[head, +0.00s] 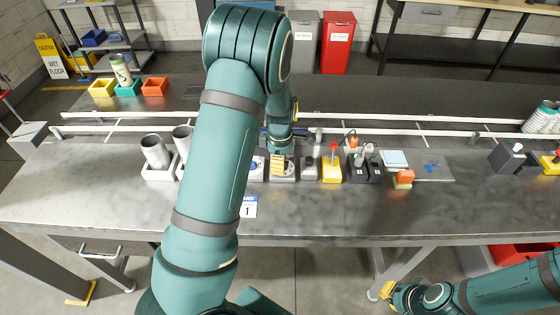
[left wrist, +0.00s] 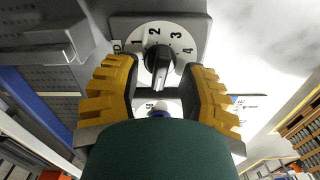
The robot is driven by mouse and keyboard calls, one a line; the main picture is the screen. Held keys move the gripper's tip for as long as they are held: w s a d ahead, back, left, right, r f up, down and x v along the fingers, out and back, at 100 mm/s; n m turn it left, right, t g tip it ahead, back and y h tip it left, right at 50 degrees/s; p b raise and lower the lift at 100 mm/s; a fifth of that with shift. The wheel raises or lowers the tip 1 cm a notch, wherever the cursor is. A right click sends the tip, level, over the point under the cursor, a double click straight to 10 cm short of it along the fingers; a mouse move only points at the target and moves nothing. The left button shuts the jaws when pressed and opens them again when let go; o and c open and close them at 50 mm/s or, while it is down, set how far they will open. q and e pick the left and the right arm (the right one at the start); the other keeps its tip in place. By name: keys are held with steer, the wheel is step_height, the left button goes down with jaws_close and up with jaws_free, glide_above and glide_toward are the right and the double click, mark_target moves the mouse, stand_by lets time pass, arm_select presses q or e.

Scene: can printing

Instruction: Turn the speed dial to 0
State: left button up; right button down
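The speed dial shows in the left wrist view as a white face with a black knob (left wrist: 158,62). The numbers 1, 2, 3 and 4 stand around it; the 0 is not visible. I cannot tell clearly which number the knob marks. My left gripper (left wrist: 160,92) is open, its yellow fingers on either side of the knob with gaps showing. In the head view my left gripper (head: 282,166) is over the row of controls and hides the dial. My right gripper (head: 402,297) is low at the bottom right, away from the table; its fingers are unclear.
A yellow box with a red-knobbed lever (head: 332,168) and black switch boxes (head: 364,168) stand right of my left gripper. Metal cans (head: 155,150) in white holders stand to the left. White rails (head: 390,131) run behind. The table (head: 80,190) is bare at front left.

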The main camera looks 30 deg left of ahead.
arm_select(q)
steer(key=shift+r, duration=0.1)
step_height(320, 180, up, 12)
stand_by(0.5)
stand_by(0.5)
